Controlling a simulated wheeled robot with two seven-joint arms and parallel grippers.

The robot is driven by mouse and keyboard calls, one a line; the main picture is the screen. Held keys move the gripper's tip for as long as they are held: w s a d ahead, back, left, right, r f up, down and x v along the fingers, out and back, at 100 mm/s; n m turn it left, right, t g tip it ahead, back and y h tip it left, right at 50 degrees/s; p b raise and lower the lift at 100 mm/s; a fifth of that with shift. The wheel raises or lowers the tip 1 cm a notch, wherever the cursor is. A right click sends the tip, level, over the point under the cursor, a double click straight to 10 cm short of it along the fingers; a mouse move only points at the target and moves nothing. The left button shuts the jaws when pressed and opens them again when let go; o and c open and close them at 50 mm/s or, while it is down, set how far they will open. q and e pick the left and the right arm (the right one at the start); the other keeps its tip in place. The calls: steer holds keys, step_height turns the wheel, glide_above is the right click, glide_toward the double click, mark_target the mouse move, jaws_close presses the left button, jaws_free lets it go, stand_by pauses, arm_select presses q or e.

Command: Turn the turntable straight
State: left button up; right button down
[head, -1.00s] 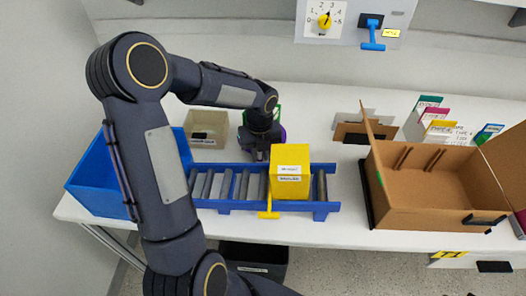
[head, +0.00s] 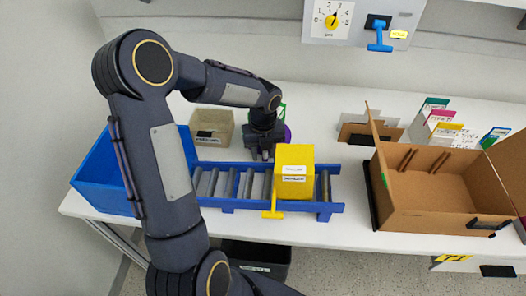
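I cannot tell for sure which part is the turntable. A blue roller conveyor (head: 235,205) lies on the white table, with a yellow box (head: 294,182) on its rollers at the right and a yellow handle (head: 272,207) at its front. My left gripper (head: 263,153) points down at the conveyor's back edge, left of the yellow box and apart from it. Its fingers are small and dark, so their opening is unclear. A purple and green object (head: 287,133) is partly hidden behind it. My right gripper is out of view.
A wall panel has a yellow rotary dial (head: 332,21) and a blue lever (head: 379,38). A blue bin (head: 103,183) and a beige bin (head: 214,125) stand left. An open cardboard box (head: 428,205) stands right. Bare table lies behind the conveyor's right end.

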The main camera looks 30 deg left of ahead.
arm_select(q)
steer(key=shift+w+a+r, duration=0.1)
steer(key=shift+w+r, duration=0.05)
step_height(320, 180, up, 7)
steer(key=shift+r, duration=0.3)
stand_by(0.4)
steer(key=shift+s+r, duration=0.1)
steer(key=shift+s, duration=0.15)
steer(key=s+d+r+n+t+h, duration=0.2)
steer(key=s+d+r+n, duration=0.1)
steer(key=s+n, duration=0.7)
steer(key=s+d+r+n+t+h, duration=0.1)
steer(key=s+d+r+n+t, duration=0.2)
steer(key=s+d+n, duration=0.3)
steer(key=s+n, duration=0.5)
steer(key=n, duration=0.7)
steer(key=shift+n+t+h+p, duration=0.3)
steer(key=shift+n+h+p, duration=0.1)
